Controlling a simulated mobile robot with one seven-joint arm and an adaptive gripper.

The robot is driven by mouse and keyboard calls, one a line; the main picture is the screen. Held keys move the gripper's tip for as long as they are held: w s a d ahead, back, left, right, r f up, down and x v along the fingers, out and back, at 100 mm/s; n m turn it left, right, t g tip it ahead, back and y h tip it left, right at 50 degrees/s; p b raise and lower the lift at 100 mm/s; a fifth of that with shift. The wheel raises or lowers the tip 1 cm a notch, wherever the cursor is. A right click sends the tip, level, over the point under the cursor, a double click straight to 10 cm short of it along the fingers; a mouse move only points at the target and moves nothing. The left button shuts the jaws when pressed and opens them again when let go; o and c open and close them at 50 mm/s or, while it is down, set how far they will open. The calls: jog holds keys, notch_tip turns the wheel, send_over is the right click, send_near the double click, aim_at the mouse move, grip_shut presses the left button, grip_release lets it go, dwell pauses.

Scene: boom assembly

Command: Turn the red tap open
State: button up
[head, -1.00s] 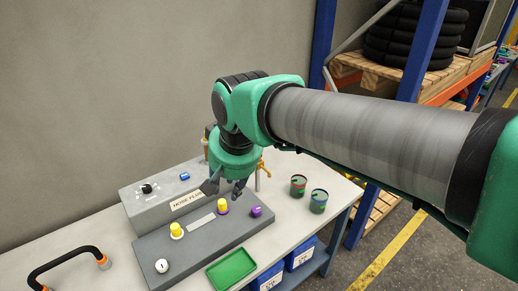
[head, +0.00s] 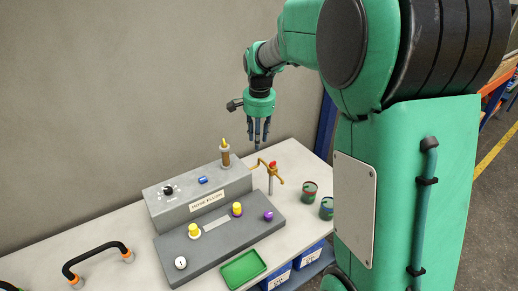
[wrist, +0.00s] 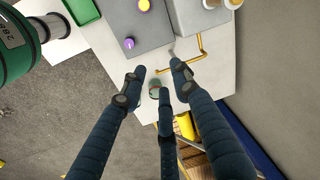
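The red tap (head: 273,164) stands on the bench, on a yellow pipe that curves beside the grey console. My gripper (head: 257,146) points down, up and to the left of the tap in the head view, apart from it. In the wrist view the fingers of my gripper (wrist: 156,82) are spread, with nothing held between them. The yellow pipe (wrist: 194,62) shows just past the right finger there. I cannot make out the red handle in the wrist view; a finger may hide it.
The grey console labelled HOSE FLUSH (head: 205,203) and a lower panel (head: 215,235) with yellow and purple knobs stand left of the tap. Two cans (head: 309,191) stand right of it. A green tray (head: 243,268) lies in front. A black handle (head: 95,258) is at left.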

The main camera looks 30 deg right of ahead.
aim_at(273, 166)
jog(key=w+d+f+m+p, duration=0.2)
jog(key=d+f, duration=0.1)
jog(key=d, duration=0.3)
jog(key=w+d+f+m+g+p, duration=0.1)
jog(key=w+d+f+m+p, duration=0.1)
jog(key=d, duration=0.3)
jog(key=shift+w+d+f+m+y, duration=0.3)
jog(key=shift+w+d+f, duration=0.05)
jog(key=shift+w+f, duration=0.5)
jog(key=shift+f, duration=0.1)
notch_tip(273, 166, down, 14)
jog(key=shift+r, duration=0.2)
grip_shut()
